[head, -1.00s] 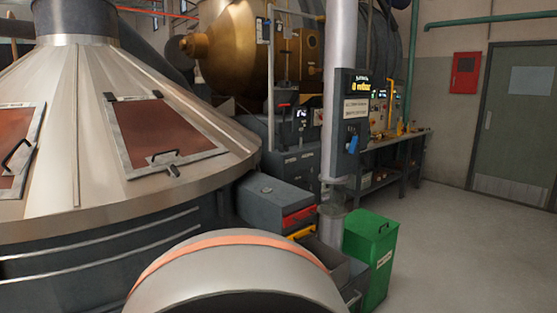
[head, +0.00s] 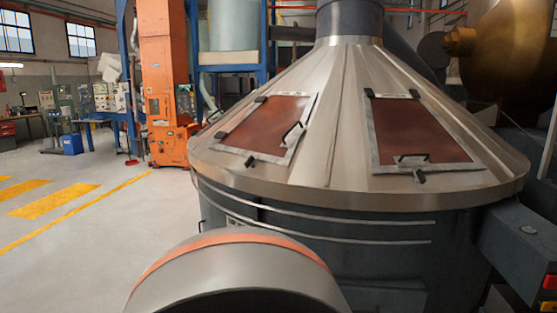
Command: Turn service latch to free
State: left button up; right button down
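A tall orange machine (head: 166,62) that looks like a bucket elevator stands left of centre at the back in the head view. It is some distance away across the floor. A dark panel or opening shows on its lower front, with a small control box at its right side. I cannot make out the service latch or its position at this distance. Neither of my grippers is in view.
A large dark vessel with a metal cone lid (head: 340,130) and two reddish hatches fills the middle and right, close by. A blue frame (head: 263,40) stands behind. A blue box (head: 71,143) sits on the floor. Open floor (head: 110,240) with yellow markings lies left.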

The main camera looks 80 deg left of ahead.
aim_at(249, 162)
jog(key=u, duration=2.8)
jog(key=i+j+z, duration=0.1)
jog(key=i+j, duration=0.15)
jog(key=i, duration=0.3)
jog(key=i+j+z, duration=0.1)
jog(key=i+j, duration=0.15)
jog(key=i, duration=0.3)
jog(key=i+j+z, duration=0.1)
jog(key=i+j, duration=0.25)
jog(key=i, duration=0.2)
